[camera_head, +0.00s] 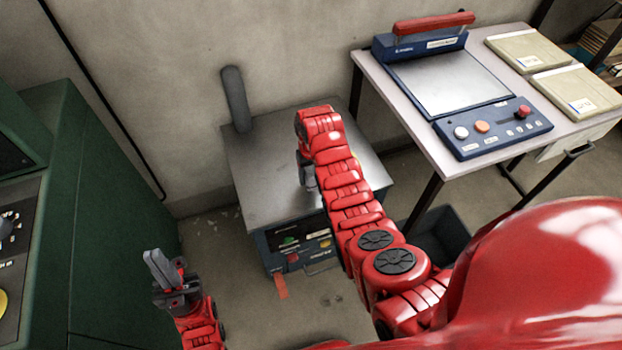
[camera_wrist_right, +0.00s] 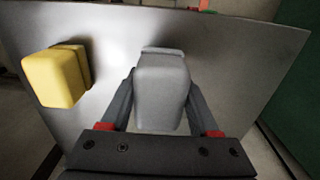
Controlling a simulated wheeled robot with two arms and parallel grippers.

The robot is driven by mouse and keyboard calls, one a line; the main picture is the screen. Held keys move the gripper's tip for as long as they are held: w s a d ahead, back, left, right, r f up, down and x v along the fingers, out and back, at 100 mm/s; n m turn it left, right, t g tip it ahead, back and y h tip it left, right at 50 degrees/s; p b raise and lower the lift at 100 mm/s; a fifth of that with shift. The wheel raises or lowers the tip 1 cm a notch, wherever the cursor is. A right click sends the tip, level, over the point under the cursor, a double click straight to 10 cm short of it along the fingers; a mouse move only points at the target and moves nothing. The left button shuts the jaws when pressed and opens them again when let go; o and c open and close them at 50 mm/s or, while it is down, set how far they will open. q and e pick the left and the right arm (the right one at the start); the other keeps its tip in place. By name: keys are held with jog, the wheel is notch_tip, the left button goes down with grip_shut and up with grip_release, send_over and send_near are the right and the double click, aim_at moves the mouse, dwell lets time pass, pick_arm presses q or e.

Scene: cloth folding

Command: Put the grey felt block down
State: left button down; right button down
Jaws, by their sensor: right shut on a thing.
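The grey felt block (camera_wrist_right: 163,88) is between the two fingers of my right gripper (camera_wrist_right: 162,100), which is shut on it. Below and behind it in the right wrist view is a flat metal top (camera_wrist_right: 225,60). I cannot tell whether the block touches that top. In the head view my right gripper (camera_head: 306,172) is over the metal-topped machine (camera_head: 262,165), mostly behind my own arm, and the block is hard to make out there. My left gripper (camera_head: 162,268) is at the lower left, away from the machine.
A yellow block (camera_wrist_right: 55,77) is on the metal top beside the grey one. A grey cylinder (camera_head: 236,98) stands at the machine's back left. A table (camera_head: 400,110) with a blue press (camera_head: 455,85) is to the right. A green cabinet (camera_head: 110,210) is at the left.

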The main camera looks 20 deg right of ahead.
jog(key=shift+w+d, duration=0.15)
jog(key=shift+w, duration=0.55)
jog(key=shift+f, duration=0.15)
jog(key=shift+f, duration=1.7)
jog(key=shift+f, duration=0.2)
jog(key=shift+c, duration=0.6)
grip_release()
jog(key=shift+r, duration=0.1)
